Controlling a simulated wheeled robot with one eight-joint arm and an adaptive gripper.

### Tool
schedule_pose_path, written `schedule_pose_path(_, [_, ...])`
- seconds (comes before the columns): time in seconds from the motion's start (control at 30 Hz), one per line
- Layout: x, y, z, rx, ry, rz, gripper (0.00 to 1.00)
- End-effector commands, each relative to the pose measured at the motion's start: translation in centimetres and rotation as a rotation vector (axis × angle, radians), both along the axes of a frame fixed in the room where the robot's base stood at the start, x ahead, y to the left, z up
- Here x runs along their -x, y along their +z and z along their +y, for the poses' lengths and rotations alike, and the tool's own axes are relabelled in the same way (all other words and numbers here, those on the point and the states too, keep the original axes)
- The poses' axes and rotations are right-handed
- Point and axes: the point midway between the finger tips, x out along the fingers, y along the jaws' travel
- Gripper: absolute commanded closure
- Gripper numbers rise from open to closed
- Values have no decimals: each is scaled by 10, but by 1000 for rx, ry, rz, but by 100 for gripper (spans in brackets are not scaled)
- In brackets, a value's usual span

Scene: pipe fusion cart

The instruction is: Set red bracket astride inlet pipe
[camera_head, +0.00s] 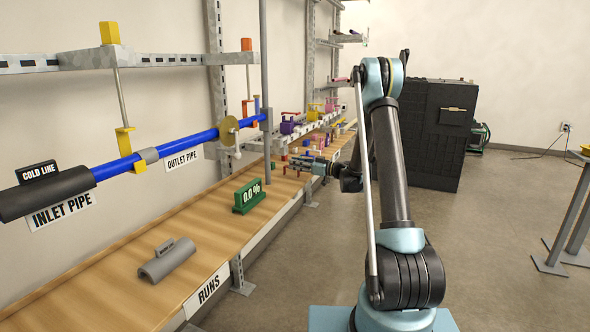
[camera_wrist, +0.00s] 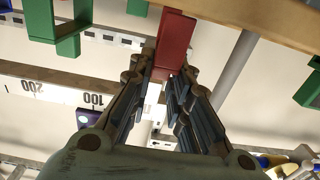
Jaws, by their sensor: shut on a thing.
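The red bracket (camera_wrist: 174,45) is between the fingers of my gripper (camera_wrist: 165,78) in the wrist view, and the fingers are shut on it. Its far end runs out of the top of that view. In the head view my gripper (camera_head: 318,166) is low over the far part of the wooden bench, and the bracket is too small there to make out surely. The blue inlet pipe (camera_head: 112,168) runs along the wall at the left, above its "INLET PIPE" label. My gripper is well to the right of the pipe and apart from it.
A dark grey sleeve (camera_head: 45,194) covers the pipe's near end. A yellow hanger (camera_head: 126,142) holds the pipe. Green brackets (camera_wrist: 67,40) are near my gripper.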

Motion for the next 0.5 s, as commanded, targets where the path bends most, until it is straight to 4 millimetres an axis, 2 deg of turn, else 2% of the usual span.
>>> schedule_pose_path(0.27, [0,31,0,0,0,0,95])
schedule_pose_path(0.5, [17,31,-52,0,-5,0,95])
